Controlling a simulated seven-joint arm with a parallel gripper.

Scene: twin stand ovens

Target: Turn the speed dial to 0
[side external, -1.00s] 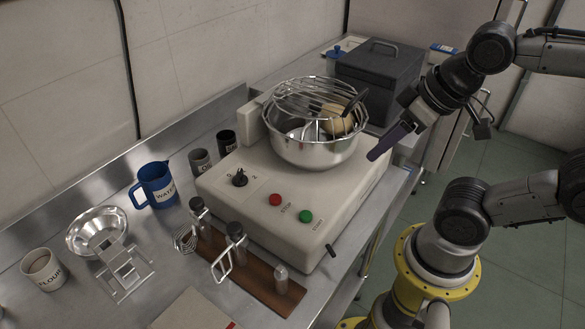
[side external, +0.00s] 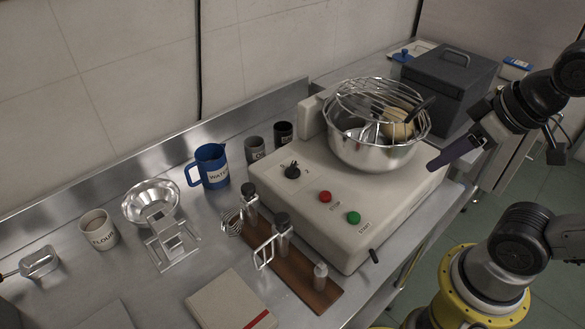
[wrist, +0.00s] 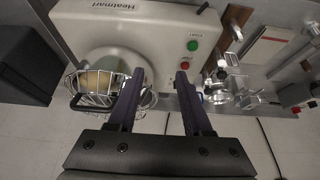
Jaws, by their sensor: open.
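The speed dial (side external: 292,171) is a small black knob on the top left of the white mixer base (side external: 330,230), with a digit 2 printed beside it. Its exact pointer setting is too small to tell. A red stop button (side external: 325,196) and a green start button (side external: 353,217) sit to its right. My gripper (wrist: 156,82) is open and empty, with two purple fingers. In the side external view one purple finger (side external: 455,153) shows to the right of the bowl, well away from the dial. In the wrist view the dial cannot be made out.
A steel bowl (side external: 372,152) with a wire guard (side external: 375,97) stands on the mixer between my gripper and the dial. A blue water jug (side external: 211,167) and dark cups (side external: 255,148) stand left of the mixer. Bottles stand on a brown board (side external: 300,275) in front.

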